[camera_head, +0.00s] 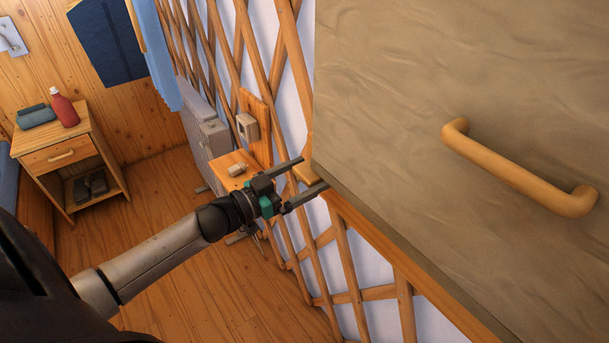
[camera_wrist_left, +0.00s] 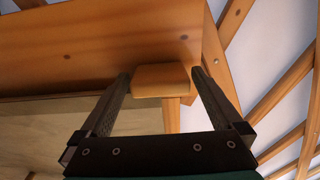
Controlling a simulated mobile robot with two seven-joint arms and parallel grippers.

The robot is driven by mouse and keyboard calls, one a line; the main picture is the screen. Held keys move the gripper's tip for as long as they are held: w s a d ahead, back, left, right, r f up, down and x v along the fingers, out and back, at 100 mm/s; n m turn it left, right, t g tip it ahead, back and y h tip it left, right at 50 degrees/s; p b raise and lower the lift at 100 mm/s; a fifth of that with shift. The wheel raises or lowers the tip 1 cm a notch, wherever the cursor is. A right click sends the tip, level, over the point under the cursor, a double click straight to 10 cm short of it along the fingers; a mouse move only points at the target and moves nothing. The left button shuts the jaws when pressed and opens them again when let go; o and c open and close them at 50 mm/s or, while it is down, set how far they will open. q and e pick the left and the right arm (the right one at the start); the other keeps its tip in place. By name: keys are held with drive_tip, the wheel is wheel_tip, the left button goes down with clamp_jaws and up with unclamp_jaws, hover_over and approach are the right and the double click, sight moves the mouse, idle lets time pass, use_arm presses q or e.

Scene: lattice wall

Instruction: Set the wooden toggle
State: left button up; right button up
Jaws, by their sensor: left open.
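The wooden toggle (camera_wrist_left: 162,80) is a small light-brown block at the edge of a wooden beam, between my left gripper's fingers in the left wrist view. In the head view the toggle (camera_head: 303,173) shows in part at the left edge of the big grey-brown panel (camera_head: 430,150). My left gripper (camera_head: 314,173) is open, with one finger on each side of the toggle. Its fingers also show spread in the left wrist view (camera_wrist_left: 161,74), with a gap at each side. My right gripper is not in view.
The panel carries a wooden bar handle (camera_head: 515,170). A lattice wall (camera_head: 283,90) runs behind my left arm. A switch (camera_head: 247,127) sits on a wooden board there. A nightstand (camera_head: 65,155) with a red bottle (camera_head: 63,108) stands at the far left. The floor between is clear.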

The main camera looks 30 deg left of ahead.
sight(299, 178)
use_arm(q)
drive_tip(key=shift+c, duration=0.4)
drive_tip(key=c, duration=1.1)
drive_tip(key=shift+m, duration=0.4)
drive_tip(key=m, duration=0.3)
drive_tip(key=shift+a+f+p, duration=0.1)
drive_tip(key=shift+f+p, duration=0.2)
drive_tip(key=shift+f, duration=0.05)
drive_tip(key=m, duration=0.4)
drive_tip(key=shift+w+a+f+m, duration=0.1)
drive_tip(key=shift+a+f+m, duration=0.1)
drive_tip(key=shift+f+m, duration=0.15)
drive_tip(key=m, duration=0.3)
drive_tip(key=m+b, duration=0.1)
drive_tip(key=shift+w+a+f, duration=0.1)
drive_tip(key=shift+a+f, duration=0.2)
drive_tip(key=shift+f, duration=0.05)
drive_tip(key=shift+w+a+f+m+b, duration=0.1)
drive_tip(key=shift+a+m+b, duration=0.15)
drive_tip(key=shift+m, duration=1)
drive_tip(key=shift+w+a+m+b, duration=0.15)
drive_tip(key=shift+m+b, duration=0.1)
drive_tip(key=shift+m, duration=0.95)
